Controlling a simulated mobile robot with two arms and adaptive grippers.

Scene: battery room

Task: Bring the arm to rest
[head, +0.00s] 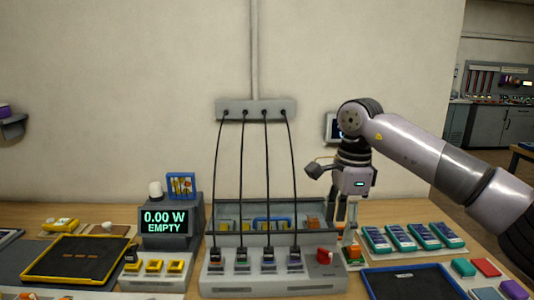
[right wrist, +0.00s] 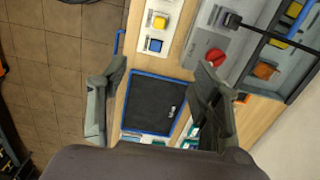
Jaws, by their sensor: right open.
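My right arm (head: 405,140) comes in from the right and bends down over the bench. Its right gripper (head: 346,232) points downward at the right end of the grey charging station (head: 272,283), close to a small orange-and-green block (head: 353,253). In the right wrist view the two fingers of the right gripper (right wrist: 160,75) are wide apart with nothing held between them. Whether a fingertip touches the block cannot be told. My left gripper is in neither view.
Four black cables hang from a wall box (head: 256,109) to the station. A red knob (head: 324,254) stands beside the gripper. A blue-rimmed tray (head: 369,284), teal-and-white packs (head: 414,237) and a meter reading 0.00 W EMPTY (head: 164,222) also stand on the bench.

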